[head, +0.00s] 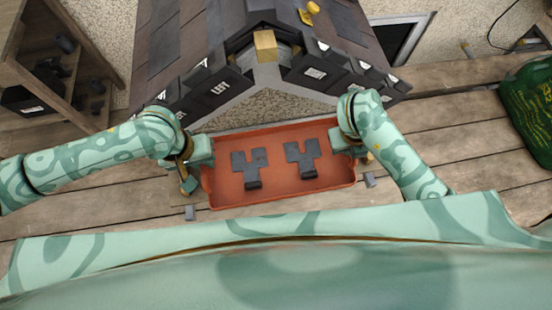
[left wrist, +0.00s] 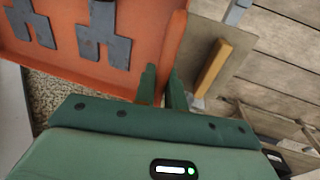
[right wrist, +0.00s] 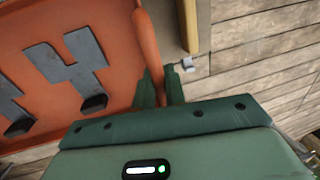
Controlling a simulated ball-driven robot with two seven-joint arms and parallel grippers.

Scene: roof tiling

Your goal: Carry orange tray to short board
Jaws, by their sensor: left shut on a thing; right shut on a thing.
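The orange tray (head: 275,187) lies across the middle of the head view, in front of the small roof, with two dark grey forked tiles (head: 250,167) (head: 305,158) in it. My left gripper (head: 201,153) is shut on its left end wall, and my right gripper (head: 346,140) on its right end wall. The wrist views show each end wall between the fingers (left wrist: 160,84) (right wrist: 159,84). A grey-brown flat board with a yellow wooden strip (left wrist: 215,68) shows beside the tray in the left wrist view. I cannot tell which piece is the short board.
The roof model (head: 190,55) with dark tiles and a "LEFT" label stands just beyond the tray. A wooden shelf (head: 55,70) stands at the far left. A green bulky thing (head: 532,105) stands at the right. Plank flooring (head: 445,130) shows clear between it and my right arm.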

